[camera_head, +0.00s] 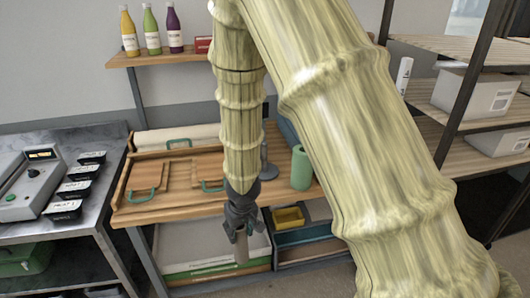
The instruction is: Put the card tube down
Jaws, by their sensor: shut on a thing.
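My gripper (241,232) points down in front of the wooden workbench, near its front edge. It is shut on the card tube (242,250), a small grey-brown cylinder whose lower end shows below the fingers. The tube hangs roughly upright. Its upper part is hidden by the fingers. It appears in front of the lower shelf, and I cannot tell how far it is from it.
The wooden workbench (140,212) bears wooden panels with green handles, a green cylinder (301,168) and a dark stand. Below are a yellow bin (288,217) and boxes. A metal table (90,210) with a device and black trays stands left, shelving with white boxes right.

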